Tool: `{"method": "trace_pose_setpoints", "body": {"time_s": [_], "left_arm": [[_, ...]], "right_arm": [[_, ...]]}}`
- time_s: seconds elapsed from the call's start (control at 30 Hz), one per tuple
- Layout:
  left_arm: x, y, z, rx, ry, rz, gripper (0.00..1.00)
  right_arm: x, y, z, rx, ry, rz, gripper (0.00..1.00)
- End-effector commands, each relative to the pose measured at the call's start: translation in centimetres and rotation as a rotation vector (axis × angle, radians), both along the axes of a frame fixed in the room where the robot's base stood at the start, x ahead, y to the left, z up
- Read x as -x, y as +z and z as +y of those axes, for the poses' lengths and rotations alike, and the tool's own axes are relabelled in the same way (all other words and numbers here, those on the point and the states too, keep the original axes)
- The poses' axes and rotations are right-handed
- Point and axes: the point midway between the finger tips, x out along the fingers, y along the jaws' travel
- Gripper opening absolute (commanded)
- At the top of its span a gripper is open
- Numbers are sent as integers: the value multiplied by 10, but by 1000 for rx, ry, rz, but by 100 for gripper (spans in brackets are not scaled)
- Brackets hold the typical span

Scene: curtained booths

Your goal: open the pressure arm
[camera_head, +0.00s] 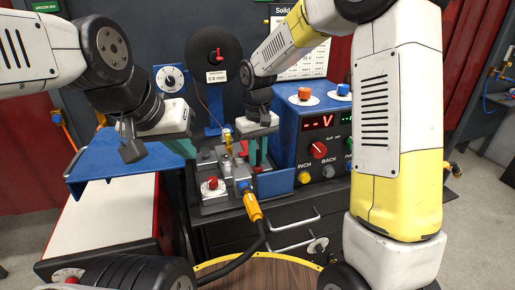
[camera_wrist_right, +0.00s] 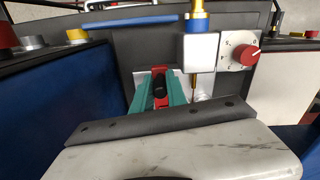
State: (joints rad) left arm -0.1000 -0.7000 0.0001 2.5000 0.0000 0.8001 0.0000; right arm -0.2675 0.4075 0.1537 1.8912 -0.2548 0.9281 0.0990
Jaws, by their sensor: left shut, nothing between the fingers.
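The pressure arm (camera_wrist_right: 161,76) is a red piece with a black part in front, low on the wire feeder. It also shows as a bit of red in the head view (camera_head: 252,152). My right gripper (camera_wrist_right: 162,84) has its teal fingers on either side of it; I cannot tell whether they press on it. In the head view the right gripper (camera_head: 252,152) points down over the feeder. My left gripper (camera_head: 192,149) is shut and empty, left of the feeder and apart from it; its fingers are mostly hidden behind its own mount.
A blue control box (camera_head: 310,142) with knobs stands right of the feeder. A red dial (camera_head: 212,183) and brass-ended cable (camera_head: 253,207) are at its front. A black spool (camera_head: 214,58) is behind. A blue tray (camera_head: 125,157) lies left, a wooden round top (camera_head: 262,277) in front.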

Motion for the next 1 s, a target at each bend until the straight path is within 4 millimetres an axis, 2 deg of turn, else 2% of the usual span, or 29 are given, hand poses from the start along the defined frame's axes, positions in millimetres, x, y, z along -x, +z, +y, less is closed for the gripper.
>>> {"method": "trace_pose_setpoints", "body": {"time_s": [0.03, 0.07, 1.0], "left_arm": [[0, 0, 0, 0, 0, 0, 0], [0, 0, 0, 0, 0, 0, 0], [0, 0, 0, 0, 0, 0, 0]], "right_arm": [[0, 0, 0, 0, 0, 0, 5], [0, 0, 0, 0, 0, 0, 0], [0, 1, 0, 0, 0, 0, 0]]}}
